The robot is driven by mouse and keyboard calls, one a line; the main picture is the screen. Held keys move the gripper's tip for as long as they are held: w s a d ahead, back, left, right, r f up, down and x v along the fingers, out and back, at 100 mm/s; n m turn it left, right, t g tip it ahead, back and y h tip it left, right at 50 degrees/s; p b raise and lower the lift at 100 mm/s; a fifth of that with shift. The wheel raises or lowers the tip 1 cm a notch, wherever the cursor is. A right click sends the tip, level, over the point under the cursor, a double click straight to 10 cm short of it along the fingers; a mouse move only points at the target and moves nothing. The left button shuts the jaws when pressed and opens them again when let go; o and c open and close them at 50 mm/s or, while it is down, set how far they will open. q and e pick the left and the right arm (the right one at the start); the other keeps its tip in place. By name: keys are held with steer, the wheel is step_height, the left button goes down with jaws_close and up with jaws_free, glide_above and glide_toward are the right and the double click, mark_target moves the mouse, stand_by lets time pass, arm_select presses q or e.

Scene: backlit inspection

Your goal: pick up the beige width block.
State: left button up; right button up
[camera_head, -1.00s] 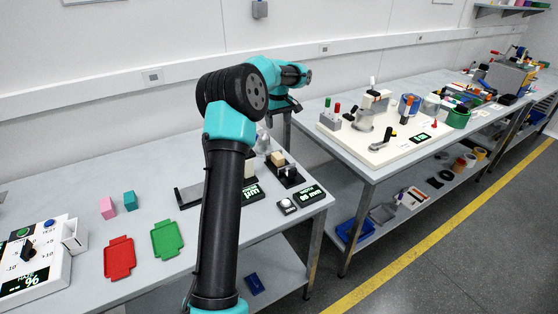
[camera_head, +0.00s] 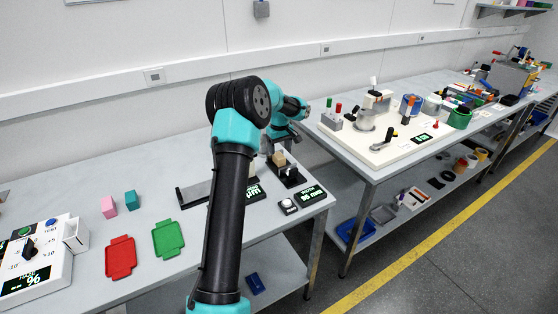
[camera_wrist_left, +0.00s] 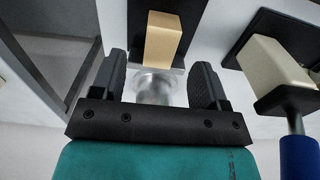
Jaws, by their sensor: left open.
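The beige width block (camera_head: 279,159) sits on a black gauge fixture near the table's far right corner. In the left wrist view the beige block (camera_wrist_left: 163,38) is just beyond the gap between the fingertips, on a dark base, with nothing touching it. My left gripper (camera_wrist_left: 158,78) is open and empty, with its fingers on either side of a shiny round metal part (camera_wrist_left: 155,88). In the head view the left gripper (camera_head: 267,146) is small and partly hidden, close behind the block. My right gripper is in neither view.
A paler cream block (camera_wrist_left: 275,65) on a second black fixture stands close by, with a blue-handled part (camera_wrist_left: 298,155) below it. A width display (camera_head: 309,194) is in front. Red (camera_head: 120,256) and green (camera_head: 168,239) trays and pink and teal blocks lie left.

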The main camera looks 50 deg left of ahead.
mark_target(279, 155)
arm_select(q)
steer(key=shift+a+f, duration=0.15)
steer(key=shift+f, duration=2.45)
steer(key=c, duration=1.1)
steer(key=shift+r, duration=0.1)
step_height(279, 155, up, 10)
steer(key=shift+f, duration=0.1)
